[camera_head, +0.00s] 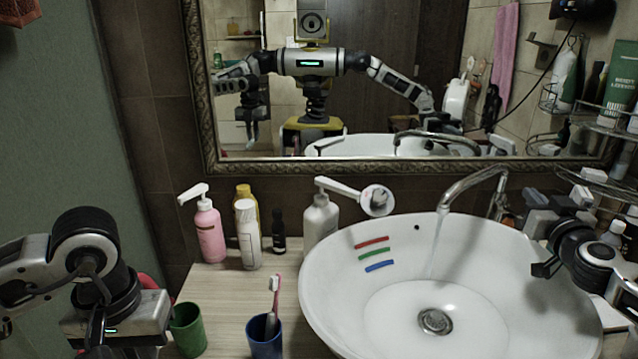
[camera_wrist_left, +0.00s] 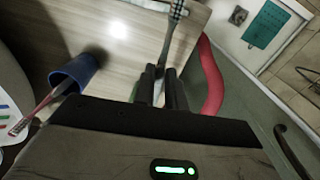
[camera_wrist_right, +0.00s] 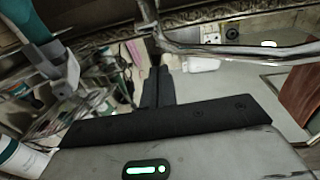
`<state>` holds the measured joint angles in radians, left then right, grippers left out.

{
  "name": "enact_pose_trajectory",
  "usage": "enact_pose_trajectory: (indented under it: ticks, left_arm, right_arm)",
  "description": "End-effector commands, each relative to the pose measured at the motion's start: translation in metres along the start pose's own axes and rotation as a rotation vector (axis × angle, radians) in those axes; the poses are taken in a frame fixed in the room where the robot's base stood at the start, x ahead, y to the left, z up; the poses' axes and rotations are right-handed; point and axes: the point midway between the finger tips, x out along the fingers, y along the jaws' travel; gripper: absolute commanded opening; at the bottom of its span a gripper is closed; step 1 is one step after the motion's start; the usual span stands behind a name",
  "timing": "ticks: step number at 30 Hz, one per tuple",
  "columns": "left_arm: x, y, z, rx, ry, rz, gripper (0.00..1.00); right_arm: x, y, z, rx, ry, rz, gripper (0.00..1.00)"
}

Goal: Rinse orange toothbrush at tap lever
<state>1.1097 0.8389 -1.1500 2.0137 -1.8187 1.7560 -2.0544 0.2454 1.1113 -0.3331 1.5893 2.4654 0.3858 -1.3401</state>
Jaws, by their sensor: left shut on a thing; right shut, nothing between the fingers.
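My left gripper (camera_wrist_left: 159,78) is shut on a toothbrush (camera_wrist_left: 173,30) with a checkered dark-and-white head; its handle colour is hard to tell. In the head view my left arm hides it. My right gripper (camera_head: 541,269) is shut and empty, over the right rim of the basin; its fingers also show in the right wrist view (camera_wrist_right: 157,88). The chrome tap (camera_head: 470,185) arches over the white basin (camera_head: 335,290), and a thin water stream (camera_head: 436,245) falls from its spout. The tap also shows close beyond the right fingers in the right wrist view (camera_wrist_right: 230,50). I cannot clearly make out its lever.
A blue cup (camera_head: 265,343) holds a pink-red and white toothbrush (camera_head: 273,297). A green cup (camera_head: 187,330) stands left of it. A pink pump bottle (camera_head: 209,235) and other bottles line the counter's back. A wire shelf (camera_head: 610,185) crowds the right side.

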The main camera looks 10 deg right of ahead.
Motion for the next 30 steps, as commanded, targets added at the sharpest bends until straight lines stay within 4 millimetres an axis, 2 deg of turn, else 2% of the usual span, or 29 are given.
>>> enact_pose_trajectory:
  ticks: [5,6,9,15,30]
  left_arm:
    - [-0.002,0.000,0.000,0.000,0.000,0.000,0.00]
    - [-0.001,0.000,0.000,0.000,0.000,0.000,0.00]
    - [-0.001,0.000,0.000,0.000,0.000,0.000,0.00]
    - [-0.001,0.000,0.000,0.000,0.000,0.000,0.00]
    - [0.000,0.000,0.000,0.000,0.000,0.000,0.00]
  right_arm:
    - [0.018,-0.002,-0.002,0.003,0.002,-0.002,0.00]
    - [0.015,-0.002,0.008,0.005,-0.004,-0.004,0.00]
    - [0.010,-0.002,0.018,0.004,-0.004,-0.003,0.00]
    - [0.005,-0.002,0.032,0.004,-0.001,-0.003,0.00]
    - [0.002,0.000,0.038,-0.001,0.001,-0.001,0.00]
